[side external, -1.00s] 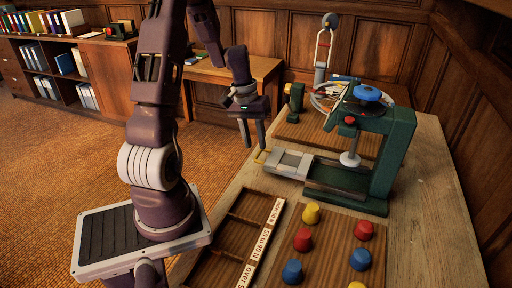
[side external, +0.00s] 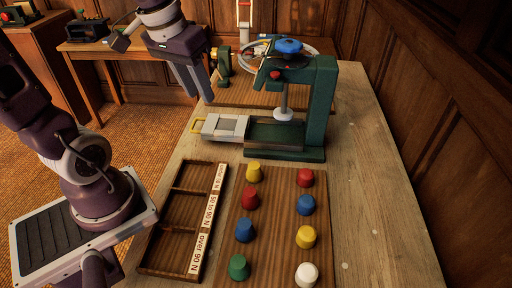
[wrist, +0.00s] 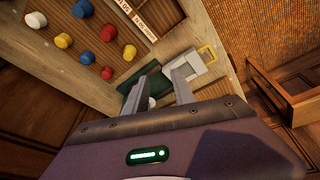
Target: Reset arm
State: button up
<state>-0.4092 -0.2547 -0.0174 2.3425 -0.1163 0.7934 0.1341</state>
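My gripper (side external: 200,97) hangs above the back left of the workbench, left of the green press (side external: 318,110). Its two grey fingers are apart, with nothing held between them. In the wrist view the gripper (wrist: 159,75) also shows spread fingers, with the press partly hidden behind them. The press has a blue knob (side external: 289,46) and a pale round foot (side external: 283,114) above its bed. A grey sliding plate (side external: 220,127) with a yellow handle (side external: 196,126) extends from its left side, below and in front of my gripper.
A three-compartment wooden tray (side external: 172,204), labelled in newtons, looks empty. Beside it a wooden board (side external: 275,215) holds several coloured buttons. A coiled cable (side external: 252,54) and a green-and-brass device (side external: 223,64) stand behind. Bare bench lies at right.

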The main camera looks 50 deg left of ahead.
jog(key=s+d+r+m+t, duration=0.2)
jog(key=s+d+m, duration=0.1)
jog(key=s+d, duration=0.4)
jog(key=shift+s+d+r+m, duration=0.2)
jog(key=shift+s+r+m, duration=0.15)
jog(key=shift+s, duration=0.75)
